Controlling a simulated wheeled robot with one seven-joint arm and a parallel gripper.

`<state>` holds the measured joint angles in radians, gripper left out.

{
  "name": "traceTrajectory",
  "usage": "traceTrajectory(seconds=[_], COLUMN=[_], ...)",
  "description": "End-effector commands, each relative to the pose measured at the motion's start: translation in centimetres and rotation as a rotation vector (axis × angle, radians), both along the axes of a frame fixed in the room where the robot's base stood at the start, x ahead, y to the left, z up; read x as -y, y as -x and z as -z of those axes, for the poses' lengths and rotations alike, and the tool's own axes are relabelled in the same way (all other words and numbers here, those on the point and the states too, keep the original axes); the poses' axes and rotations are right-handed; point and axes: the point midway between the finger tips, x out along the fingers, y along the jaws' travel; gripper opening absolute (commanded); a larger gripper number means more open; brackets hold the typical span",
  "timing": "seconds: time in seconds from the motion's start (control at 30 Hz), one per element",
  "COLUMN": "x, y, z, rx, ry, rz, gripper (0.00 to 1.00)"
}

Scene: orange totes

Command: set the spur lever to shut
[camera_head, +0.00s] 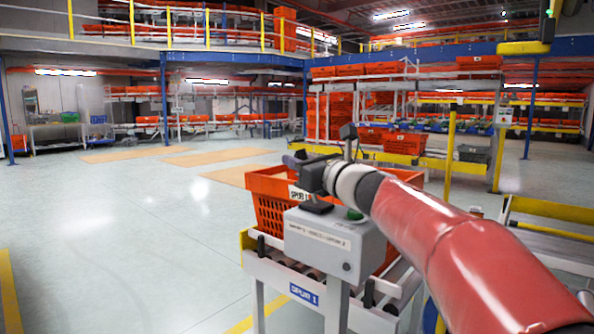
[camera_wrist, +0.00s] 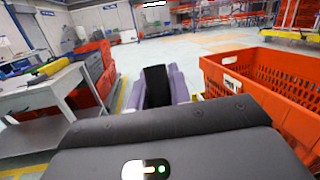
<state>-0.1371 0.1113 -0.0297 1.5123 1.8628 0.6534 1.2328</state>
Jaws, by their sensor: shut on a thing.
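My gripper (camera_head: 297,160) is above the box's left part. In the wrist view my gripper (camera_wrist: 160,88) has purple fingers shut on the black handle of the spur lever (camera_wrist: 157,84). In the head view the handle is mostly hidden by my gripper, so its exact angle is hard to tell.
An orange tote (camera_head: 270,205) sits on the conveyor (camera_head: 272,273) right behind the box; the tote also shows close on the right in the wrist view (camera_wrist: 275,85). A grey bench (camera_wrist: 45,95) and stacked orange totes (camera_wrist: 93,72) are at left. Open floor (camera_head: 130,220) lies left.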

Motion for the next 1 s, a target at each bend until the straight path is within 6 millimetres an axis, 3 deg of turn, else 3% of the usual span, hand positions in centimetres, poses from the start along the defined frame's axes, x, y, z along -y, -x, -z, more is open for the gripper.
traceTrajectory(seconds=[0.1,0.13,0.3,0.67,1.0], x=[0.0,0.0,0.0,0.5,4.2], y=[0.0,0.0,0.0,0.5,4.6], z=[0.0,0.0,0.0,0.2,0.9], rx=[-0.001,-0.001,-0.001,-0.001,-0.001], ry=[0.001,0.001,0.001,0.002,0.002], rz=[-0.001,-0.001,-0.001,0.0,0.001], gripper=[0.0,0.21,0.41,0.41,0.41])
